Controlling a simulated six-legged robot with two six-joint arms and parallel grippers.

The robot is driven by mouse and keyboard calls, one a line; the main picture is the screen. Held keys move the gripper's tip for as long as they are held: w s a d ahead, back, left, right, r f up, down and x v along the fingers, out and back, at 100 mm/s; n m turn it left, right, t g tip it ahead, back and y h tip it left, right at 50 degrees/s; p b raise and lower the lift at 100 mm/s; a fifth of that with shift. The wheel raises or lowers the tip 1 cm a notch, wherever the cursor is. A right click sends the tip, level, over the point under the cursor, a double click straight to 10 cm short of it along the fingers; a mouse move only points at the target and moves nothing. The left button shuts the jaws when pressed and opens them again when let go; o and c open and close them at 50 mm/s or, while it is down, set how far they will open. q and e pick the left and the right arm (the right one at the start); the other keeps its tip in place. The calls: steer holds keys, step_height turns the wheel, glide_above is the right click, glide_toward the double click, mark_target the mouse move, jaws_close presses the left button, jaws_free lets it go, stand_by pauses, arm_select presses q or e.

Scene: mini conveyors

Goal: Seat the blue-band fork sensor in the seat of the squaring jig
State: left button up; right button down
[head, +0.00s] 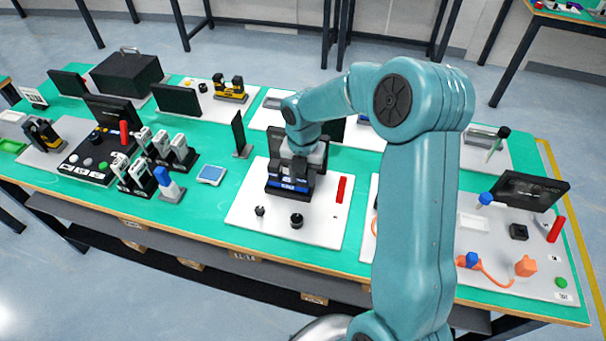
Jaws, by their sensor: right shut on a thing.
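My right gripper (301,166) reaches down over the white board in the middle of the table. It is shut on a dark part with a blue band (288,184), which looks like the blue-band fork sensor. The fingertips hide much of its top. Its blue band and white lettering face the front of the table. A dark block lies close around and under it, perhaps the squaring jig; I cannot tell where one ends and the other begins, or whether the sensor is seated. My left gripper is out of view.
On the white board (250,221) stand a black knob (296,221), a small dark peg (260,211) and a red bar (341,189). A black upright panel (239,134) stands to the left. A yellow-and-black part (230,88) is farther back. My right arm hides the table behind it.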

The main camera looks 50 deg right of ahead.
steer(key=shift+f, duration=0.2)
steer(key=c, duration=0.7)
jaws_free()
steer(key=shift+f, duration=0.1)
step_height(320, 180, up, 13)
steer(key=shift+f, duration=0.2)
steer(key=shift+f, duration=0.1)
